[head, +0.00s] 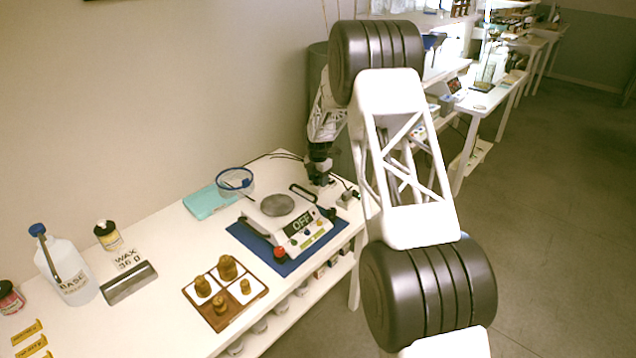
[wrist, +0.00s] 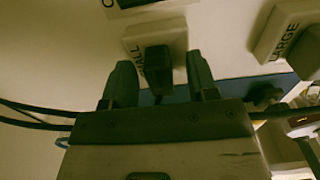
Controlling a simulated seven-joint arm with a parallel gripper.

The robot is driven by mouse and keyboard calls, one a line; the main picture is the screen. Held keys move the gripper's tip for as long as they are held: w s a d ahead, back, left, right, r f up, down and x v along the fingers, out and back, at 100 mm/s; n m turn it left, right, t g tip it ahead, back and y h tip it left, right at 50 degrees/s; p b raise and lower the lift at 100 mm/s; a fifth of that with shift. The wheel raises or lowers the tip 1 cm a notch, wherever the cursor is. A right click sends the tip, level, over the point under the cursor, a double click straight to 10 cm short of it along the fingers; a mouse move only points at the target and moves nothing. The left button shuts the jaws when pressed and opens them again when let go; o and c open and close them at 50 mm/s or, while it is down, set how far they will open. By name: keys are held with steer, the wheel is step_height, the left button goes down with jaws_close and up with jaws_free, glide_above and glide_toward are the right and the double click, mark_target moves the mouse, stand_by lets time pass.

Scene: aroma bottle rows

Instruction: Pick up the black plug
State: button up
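The black plug (wrist: 158,68) sits on a white block (wrist: 174,38) whose lettering is partly hidden and ends in "LL". My gripper (wrist: 160,80) is open in the wrist view, with one finger on each side of the plug. A gap shows between the plug and each finger, wider on the right. In the head view my gripper (head: 320,180) is low over the back right of the table, behind the scale; the plug is too small to make out there.
A white block marked "LARGE" (wrist: 290,32) with a dark plug stands to the right in the wrist view. Cables run nearby. The scale (head: 290,222), reading "OFF", stands on a blue mat (head: 252,245). A glass dish (head: 235,182) and a weight tray (head: 216,318) are further left.

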mark_target(318, 177)
jaws_close()
steer(key=shift+r, duration=0.1)
steer(key=shift+r, duration=4.9)
